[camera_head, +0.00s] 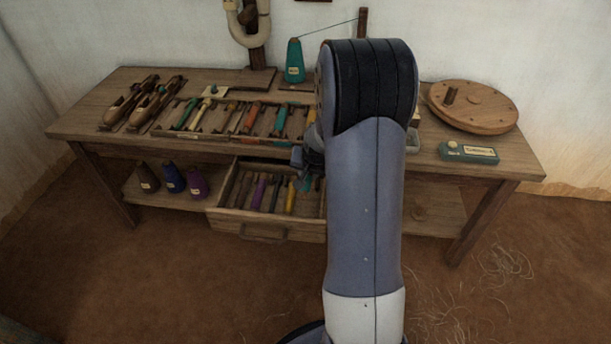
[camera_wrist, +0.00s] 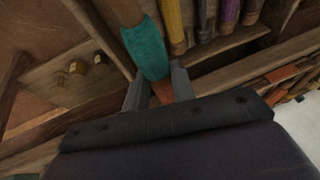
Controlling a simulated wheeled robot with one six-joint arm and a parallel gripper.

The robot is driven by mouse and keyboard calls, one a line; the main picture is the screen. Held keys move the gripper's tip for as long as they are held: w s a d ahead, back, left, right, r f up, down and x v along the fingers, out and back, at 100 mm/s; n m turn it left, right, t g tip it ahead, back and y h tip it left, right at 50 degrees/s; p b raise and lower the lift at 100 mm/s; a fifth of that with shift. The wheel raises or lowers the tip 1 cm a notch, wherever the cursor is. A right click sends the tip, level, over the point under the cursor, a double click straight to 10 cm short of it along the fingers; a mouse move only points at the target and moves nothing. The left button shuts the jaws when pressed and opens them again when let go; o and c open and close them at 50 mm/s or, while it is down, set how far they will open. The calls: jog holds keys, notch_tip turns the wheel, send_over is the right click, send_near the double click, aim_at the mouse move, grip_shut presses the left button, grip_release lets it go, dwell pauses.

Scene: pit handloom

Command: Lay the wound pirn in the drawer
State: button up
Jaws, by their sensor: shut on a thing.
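The wound pirn, wrapped in teal yarn with a brown wooden end, is between my gripper's fingers (camera_wrist: 158,88) in the wrist view, where its teal winding (camera_wrist: 147,50) shows. In the head view my gripper (camera_head: 303,160) is partly hidden behind my arm, over the right part of the open drawer (camera_head: 262,231), with the teal pirn (camera_head: 304,184) just below it. The drawer holds several pirns lying side by side, including yellow (camera_wrist: 173,22) and purple (camera_wrist: 230,12) ones. I cannot tell whether the held pirn touches the drawer floor.
Above the drawer, the wooden table (camera_head: 85,125) bears a compartment tray (camera_head: 160,131) of pirns, two shuttles (camera_head: 130,100), a teal cone (camera_head: 294,62) and a round wooden disc (camera_head: 473,105). Dark cones (camera_head: 173,179) stand on the shelf left of the drawer.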

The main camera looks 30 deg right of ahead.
aim_at(308, 202)
jog(key=shift+f+b, duration=3.65)
jog(key=shift+f, duration=0.95)
jog(key=o, duration=1)
jog(key=shift+o, duration=0.5)
jog(key=shift+s, duration=0.1)
jog(key=shift+o, duration=0.6)
notch_tip(308, 202, up, 5)
jog(key=p, duration=0.4)
jog(key=shift+d+r, duration=0.1)
notch_tip(308, 202, up, 3)
jog(key=shift+f+p, duration=0.1)
jog(key=shift+p, duration=1.05)
